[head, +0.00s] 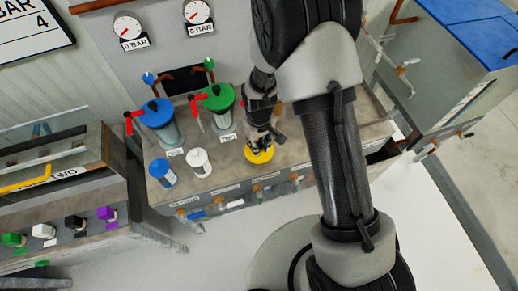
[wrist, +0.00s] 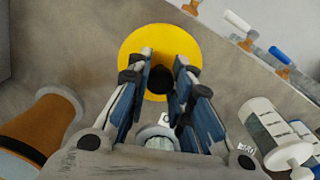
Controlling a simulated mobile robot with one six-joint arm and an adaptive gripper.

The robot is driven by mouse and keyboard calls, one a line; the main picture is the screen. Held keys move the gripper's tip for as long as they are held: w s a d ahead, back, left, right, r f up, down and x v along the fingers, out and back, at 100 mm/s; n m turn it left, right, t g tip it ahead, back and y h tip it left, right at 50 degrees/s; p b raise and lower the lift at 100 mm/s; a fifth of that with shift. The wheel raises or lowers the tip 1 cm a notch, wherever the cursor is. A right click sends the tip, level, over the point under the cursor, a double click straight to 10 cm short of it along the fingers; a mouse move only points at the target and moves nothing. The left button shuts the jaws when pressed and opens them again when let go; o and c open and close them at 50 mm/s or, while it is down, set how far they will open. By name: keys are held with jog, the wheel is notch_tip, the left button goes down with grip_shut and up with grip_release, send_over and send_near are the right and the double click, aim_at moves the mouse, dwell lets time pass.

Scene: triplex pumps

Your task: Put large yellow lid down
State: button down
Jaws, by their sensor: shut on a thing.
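The large yellow lid (head: 259,155) is a flat round disc near the front edge of the metal bench (head: 225,165). In the wrist view the yellow lid (wrist: 190,42) lies flat beneath the fingertips, with a black knob (wrist: 160,80) at its middle. My gripper (head: 262,138) points down over the lid. In the wrist view my gripper (wrist: 163,70) has its fingers on both sides of the knob and is shut on it. The fingers hide part of the lid. I cannot tell whether the lid touches the bench or hangs just above it.
Blue-lidded (head: 157,113) and green-lidded (head: 218,97) cylinders stand behind left. A small blue-topped canister (head: 162,172) and a white one (head: 198,162) stand left of the lid. Valves with coloured handles (head: 226,204) line the bench front. An orange-brown cylinder (wrist: 40,128) shows in the wrist view.

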aim_at(259, 145)
jog(key=shift+f+b, duration=0.3)
jog(key=shift+f, duration=1.2)
jog(key=shift+f, duration=0.1)
jog(key=c, duration=1.4)
grip_release()
jog(key=shift+c, duration=0.2)
notch_tip(259, 145, up, 12)
jog(key=p, duration=0.3)
jog(key=shift+r, duration=0.2)
